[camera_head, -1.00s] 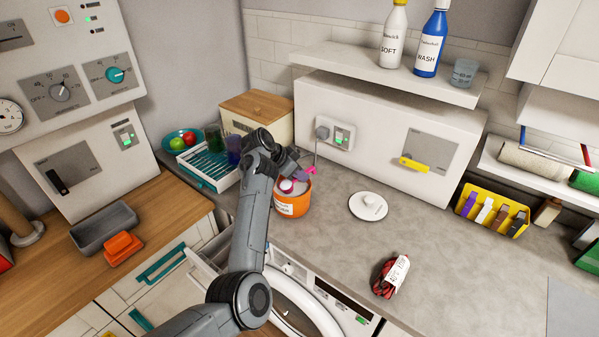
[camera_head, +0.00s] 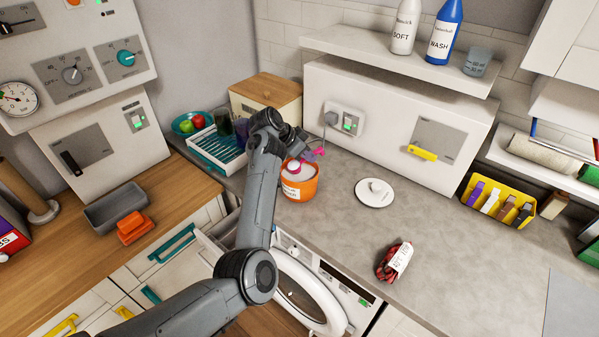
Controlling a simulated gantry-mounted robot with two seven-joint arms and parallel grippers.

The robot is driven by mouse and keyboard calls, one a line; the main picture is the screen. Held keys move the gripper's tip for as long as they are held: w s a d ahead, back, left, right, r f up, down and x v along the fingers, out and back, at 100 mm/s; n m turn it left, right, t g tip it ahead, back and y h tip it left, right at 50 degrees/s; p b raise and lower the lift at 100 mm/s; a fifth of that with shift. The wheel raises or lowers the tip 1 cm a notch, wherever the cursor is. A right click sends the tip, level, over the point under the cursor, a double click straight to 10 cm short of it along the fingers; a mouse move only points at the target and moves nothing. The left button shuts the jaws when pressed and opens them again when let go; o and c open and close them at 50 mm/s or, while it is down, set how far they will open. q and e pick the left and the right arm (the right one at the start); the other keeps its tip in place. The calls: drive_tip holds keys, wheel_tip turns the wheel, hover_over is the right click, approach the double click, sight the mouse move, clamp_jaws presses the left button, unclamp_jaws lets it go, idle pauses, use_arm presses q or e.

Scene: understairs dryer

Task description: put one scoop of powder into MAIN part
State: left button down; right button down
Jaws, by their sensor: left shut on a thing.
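An orange tub (camera_head: 298,188) with a white label stands uncovered on the grey worktop. My left gripper (camera_head: 311,154) is shut on a pink scoop (camera_head: 319,152) over the tub. The scoop's bowl is at the tub's mouth; whether it holds powder cannot be told. The tub's round white lid (camera_head: 374,192) lies to the right. Below the worktop is a white front-loading machine (camera_head: 345,284) with its round door (camera_head: 318,300) swung out. A drawer (camera_head: 214,242) at its upper left looks pulled out, partly behind my arm; its compartments cannot be made out. My right gripper is not in view.
A dish rack (camera_head: 212,150) with dark cups stands left of the tub, before a wooden-topped box (camera_head: 265,90). A red net bag (camera_head: 390,262) lies near the worktop's front edge. A yellow tray (camera_head: 498,202) stands at right. The worktop around the lid is clear.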

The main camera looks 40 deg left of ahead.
use_arm(q)
drive_tip(key=shift+r+p, duration=2.9)
drive_tip(key=shift+r, duration=0.75)
